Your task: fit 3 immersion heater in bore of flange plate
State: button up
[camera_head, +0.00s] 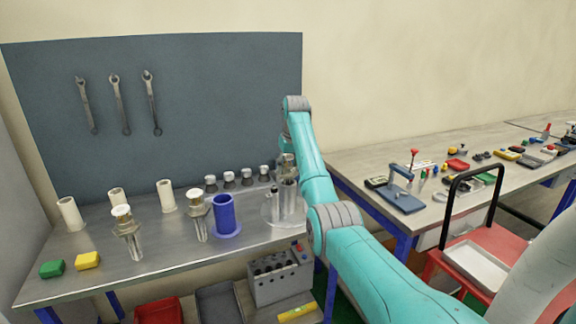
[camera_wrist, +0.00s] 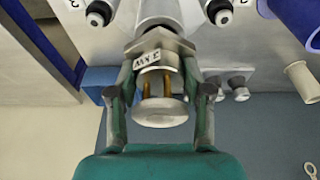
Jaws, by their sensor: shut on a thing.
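My gripper (camera_wrist: 160,72) is shut on an immersion heater (camera_wrist: 160,112), a steel piece with a round cap, brass pins and a tag that seems to read 3 kW. Its shank points away from my palm, and its far end is out of the wrist view. In the head view my gripper is mostly hidden behind my arm, above a round steel base (camera_head: 272,222) with upright steel cylinders, which may be the flange plate. I cannot tell whether the heater is in a bore. Two similar white-capped heaters (camera_head: 133,244) (camera_head: 200,226) stand upright on the bench further left.
A blue flanged tube (camera_head: 227,217) stands left of the round base. Several small knobs (camera_head: 228,181) line the bench's rear. White sleeves (camera_head: 166,197), green (camera_head: 52,268) and yellow blocks (camera_head: 88,260) stand left. In the wrist view, black-centred fittings (camera_wrist: 98,14) (camera_wrist: 222,14) flank the heater closely.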

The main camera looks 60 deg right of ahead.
aim_at(290, 158)
jog(key=shift+s+x, duration=0.15)
jog(key=shift+x, duration=0.55)
jog(key=shift+s+x, duration=0.15)
jog(key=shift+x, duration=0.55)
jog(key=o, duration=1.2)
jog(key=shift+a+f, duration=0.15)
jog(key=shift+a, duration=0.05)
jog(key=shift+v, duration=3.45)
jog(key=w+d+v, duration=0.1)
jog(key=w+v, duration=0.1)
jog(key=v, duration=0.7)
jog(key=shift+r, duration=0.65)
jog(key=shift+s, duration=0.15)
